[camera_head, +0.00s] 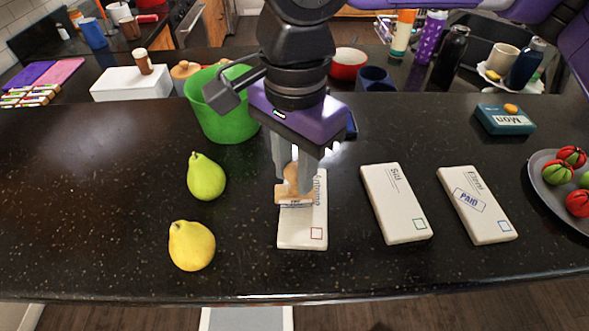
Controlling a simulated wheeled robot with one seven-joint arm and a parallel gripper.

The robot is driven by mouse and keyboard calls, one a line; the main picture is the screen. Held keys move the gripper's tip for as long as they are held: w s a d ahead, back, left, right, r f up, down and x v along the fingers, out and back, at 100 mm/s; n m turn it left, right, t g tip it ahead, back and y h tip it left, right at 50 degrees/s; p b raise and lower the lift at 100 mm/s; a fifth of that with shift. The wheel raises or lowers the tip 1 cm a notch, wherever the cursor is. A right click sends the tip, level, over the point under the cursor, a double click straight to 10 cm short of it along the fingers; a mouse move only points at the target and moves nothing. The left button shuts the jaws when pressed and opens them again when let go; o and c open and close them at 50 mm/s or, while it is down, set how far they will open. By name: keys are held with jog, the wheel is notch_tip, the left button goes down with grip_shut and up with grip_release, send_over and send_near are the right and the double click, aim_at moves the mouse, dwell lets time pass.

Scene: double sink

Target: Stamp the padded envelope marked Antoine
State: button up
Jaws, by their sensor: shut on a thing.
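My gripper (297,165) is shut on a wooden stamp (293,190), held upright over the padded envelope marked Antoine (302,236). That envelope is white, with a small red square at its near right corner, and the name is partly hidden by the stamp and gripper. I cannot tell whether the stamp touches it. To the right lies a white envelope marked Suzi or similar (396,203) with a green square. Further right, another white envelope (477,204) bears a blue PAID mark and a blue square.
A green pear (206,177) and a yellow pear (192,245) lie left of the envelopes. A green bucket (222,122) stands behind. A teal box marked Mon (505,120) and a plate (541,178) of tomatoes are at right. The left counter (90,190) is clear.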

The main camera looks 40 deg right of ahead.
jog(key=shift+r+p, duration=1.05)
jog(key=shift+r, duration=1.9)
jog(key=shift+f, duration=0.1)
